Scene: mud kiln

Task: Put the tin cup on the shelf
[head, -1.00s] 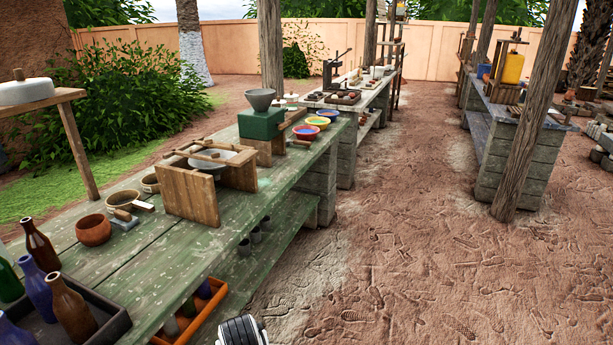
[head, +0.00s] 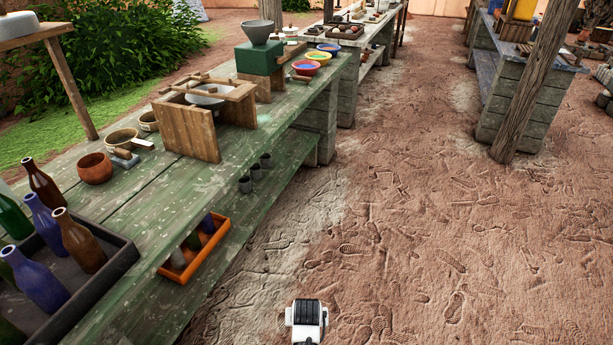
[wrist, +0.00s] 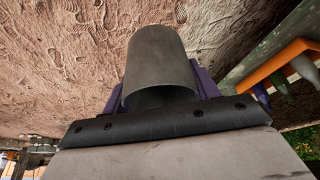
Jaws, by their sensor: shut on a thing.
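My gripper (wrist: 160,92) is shut on a grey tin cup (wrist: 158,58) in the wrist view. The purple fingers press on both sides of the cup, and its open rim faces the wrist camera. Bare ground lies behind it. In the head view the gripper and the held cup do not show. The green lower shelf (head: 287,154) runs under the table top at left. Several small dark cups (head: 255,171) stand in a row on it. The shelf edge also shows at right in the wrist view (wrist: 254,52), apart from the held cup.
An orange crate (head: 213,252) with bottles sits on the lower shelf, nearer me than the cups. Above, the green table (head: 160,200) holds a dark bottle tray (head: 112,272), a brown bowl (head: 94,168) and a wooden frame (head: 190,130). The dirt floor at right is clear.

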